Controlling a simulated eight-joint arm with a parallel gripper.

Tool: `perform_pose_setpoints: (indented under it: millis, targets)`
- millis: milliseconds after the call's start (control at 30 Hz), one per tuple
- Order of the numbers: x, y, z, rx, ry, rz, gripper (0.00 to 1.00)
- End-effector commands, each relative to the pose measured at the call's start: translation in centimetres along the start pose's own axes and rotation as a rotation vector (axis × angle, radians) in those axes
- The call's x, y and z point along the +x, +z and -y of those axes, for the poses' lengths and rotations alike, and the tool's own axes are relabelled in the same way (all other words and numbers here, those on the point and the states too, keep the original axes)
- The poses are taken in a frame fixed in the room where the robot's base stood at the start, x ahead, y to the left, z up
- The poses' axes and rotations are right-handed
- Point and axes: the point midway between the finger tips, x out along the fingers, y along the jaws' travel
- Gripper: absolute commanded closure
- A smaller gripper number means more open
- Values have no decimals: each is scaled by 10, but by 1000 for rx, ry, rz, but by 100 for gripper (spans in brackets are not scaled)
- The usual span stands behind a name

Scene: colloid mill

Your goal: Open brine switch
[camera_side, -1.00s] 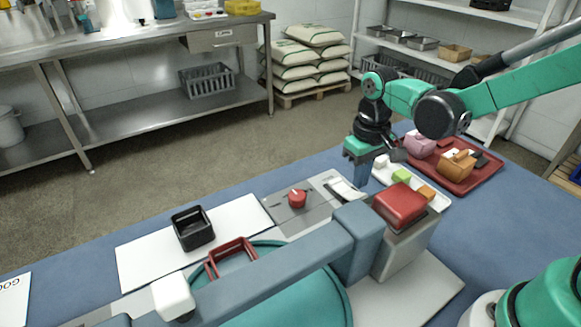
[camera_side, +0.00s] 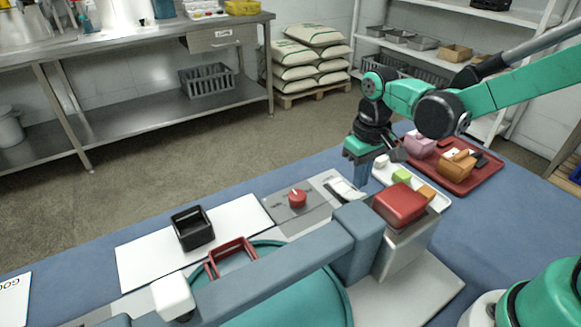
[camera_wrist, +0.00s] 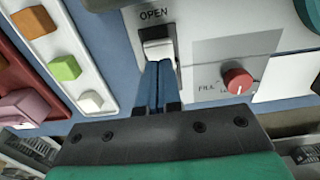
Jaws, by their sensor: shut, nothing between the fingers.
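The brine switch is a pale rocker (camera_wrist: 158,48) in a dark frame on a light panel, with the word OPEN printed at one end. In the side view my gripper (camera_side: 361,184) points down just right of the switch.
A red knob (camera_wrist: 237,80) marked FILL is beside the switch. A white tray (camera_side: 437,203) with coloured blocks and a red tray (camera_side: 487,178) lie to the right. The blue-grey machine arm (camera_side: 280,272) with a red block (camera_side: 400,203) stands close in front. A black open container (camera_side: 192,229) is left.

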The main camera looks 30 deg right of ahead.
Motion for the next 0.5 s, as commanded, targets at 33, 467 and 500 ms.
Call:
perform_pose_setpoints:
  millis: [33, 467, 500]
  targets:
    - [0, 0, 0, 0, 0, 0, 100]
    - [6, 0, 0, 0, 0, 0, 100]
    - [6, 0, 0, 0, 0, 0, 100]
